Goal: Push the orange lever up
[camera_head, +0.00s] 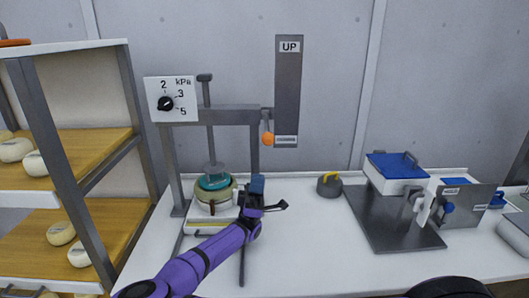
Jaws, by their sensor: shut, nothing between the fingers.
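The orange lever knob (268,140) hangs at the low end of a short grey arm, beside the lower left edge of a tall grey plate (288,90). The plate reads UP at its top and has a small, hard-to-read label at its bottom. The lever points down, near that lower label. My gripper (257,181) is at the end of my purple arm, below the lever and a little left of it in the picture. It is shut and empty, and appears apart from the knob.
A grey press frame (234,115) with a kPa dial (166,103) stands left of the lever. Its teal-topped pot (214,183) is left of my gripper. A dark weight with a yellow handle (329,184) and blue-lidded equipment (397,170) stand right. Cheese shelves (92,148) are far left.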

